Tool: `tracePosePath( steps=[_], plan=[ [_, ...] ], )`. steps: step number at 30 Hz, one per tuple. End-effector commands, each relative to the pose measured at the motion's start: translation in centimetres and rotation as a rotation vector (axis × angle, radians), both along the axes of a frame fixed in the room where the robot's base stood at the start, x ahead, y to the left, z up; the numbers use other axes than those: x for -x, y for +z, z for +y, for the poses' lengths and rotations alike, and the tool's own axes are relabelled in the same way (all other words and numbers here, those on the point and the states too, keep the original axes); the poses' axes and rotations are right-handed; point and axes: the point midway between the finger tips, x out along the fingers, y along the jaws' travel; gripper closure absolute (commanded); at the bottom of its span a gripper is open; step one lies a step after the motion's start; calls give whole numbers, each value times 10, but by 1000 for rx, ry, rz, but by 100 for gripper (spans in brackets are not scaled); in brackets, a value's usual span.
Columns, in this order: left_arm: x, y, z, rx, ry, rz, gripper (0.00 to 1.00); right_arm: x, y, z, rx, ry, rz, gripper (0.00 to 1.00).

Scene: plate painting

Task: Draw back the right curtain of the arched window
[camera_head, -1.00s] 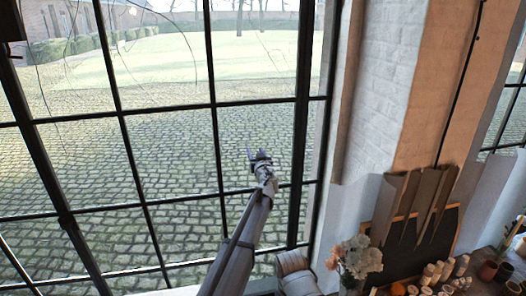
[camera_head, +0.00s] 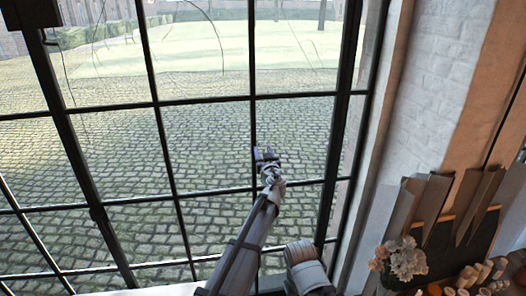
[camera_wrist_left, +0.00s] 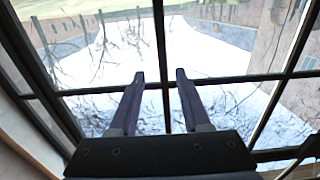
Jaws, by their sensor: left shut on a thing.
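The tall window (camera_head: 254,140), with its dark bars, fills most of the head view; its top is out of view, and I see no curtain cloth. My left gripper (camera_head: 265,154) is in front of the panes, right of the middle upright bar. In the left wrist view its two dark fingers (camera_wrist_left: 160,76) stand a little apart, with an upright bar showing between them. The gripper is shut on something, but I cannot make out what. My right gripper is not in view.
A white brick wall (camera_head: 437,90) with a wooden post borders the window on the right. Pale flowers (camera_head: 402,259), brown curved strips (camera_head: 425,200) and several small pots (camera_head: 484,274) stand at the lower right. A dark block (camera_head: 30,14) shows at the upper left.

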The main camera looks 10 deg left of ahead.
Motion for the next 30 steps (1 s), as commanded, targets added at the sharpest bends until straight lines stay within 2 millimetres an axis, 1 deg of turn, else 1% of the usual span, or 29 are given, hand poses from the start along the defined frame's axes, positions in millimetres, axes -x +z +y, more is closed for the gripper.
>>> tracePosePath(
  steps=[9, 14, 30],
  plan=[
    [0, 0, 2, 0, 4, 0, 57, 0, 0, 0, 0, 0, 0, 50],
    [4, 0, 1, 0, 4, 0, 57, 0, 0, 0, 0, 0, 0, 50],
    [38, 0, -10, 0, 1, 0, 57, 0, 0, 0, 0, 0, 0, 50]
  ],
)
